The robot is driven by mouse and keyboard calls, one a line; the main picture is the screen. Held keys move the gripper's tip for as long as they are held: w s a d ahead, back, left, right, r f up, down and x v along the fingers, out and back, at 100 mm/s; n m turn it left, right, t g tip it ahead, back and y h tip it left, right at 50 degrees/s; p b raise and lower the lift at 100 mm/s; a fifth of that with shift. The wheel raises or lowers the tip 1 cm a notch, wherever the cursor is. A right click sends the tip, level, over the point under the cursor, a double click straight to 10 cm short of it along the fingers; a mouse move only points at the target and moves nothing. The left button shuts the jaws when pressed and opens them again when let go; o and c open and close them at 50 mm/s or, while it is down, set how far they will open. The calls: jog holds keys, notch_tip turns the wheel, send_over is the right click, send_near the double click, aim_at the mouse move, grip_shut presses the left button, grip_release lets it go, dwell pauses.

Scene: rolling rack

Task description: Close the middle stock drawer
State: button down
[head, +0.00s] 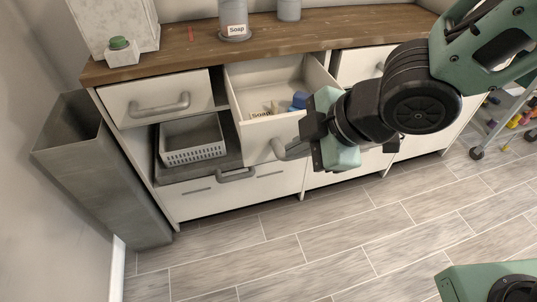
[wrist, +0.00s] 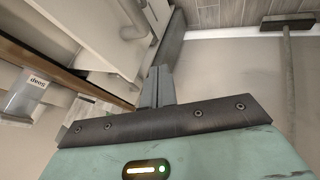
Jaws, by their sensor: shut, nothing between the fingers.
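The middle stock drawer (head: 277,72) is pulled out of the top row of the white cabinet, between two shut drawer fronts. Its front panel faces the floor side, with a grey curved handle (head: 287,151) partly behind my gripper. Inside lie a blue item, small pale pieces and a "Soap" label. My gripper (wrist: 157,86) is shut and empty, its fingers together in the wrist view. In the head view its green and dark body is at the right side of the drawer front and covers part of it. I cannot tell whether it touches the drawer.
The wooden countertop (head: 180,65) holds a grey soap dispenser (head: 234,20) and a white box with a green item. A shut left drawer (head: 135,99) has its own handle. A white basket (head: 192,141) sits on the shelf below. A grey bin (head: 110,185) stands left.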

jog(key=p, duration=0.1)
send_near(253, 154)
jog(key=x, duration=0.4)
jog(key=shift+s+f, duration=0.3)
jog(key=shift+s, duration=0.05)
jog(key=shift+w+a, duration=0.15)
jog(key=shift+w, duration=0.25)
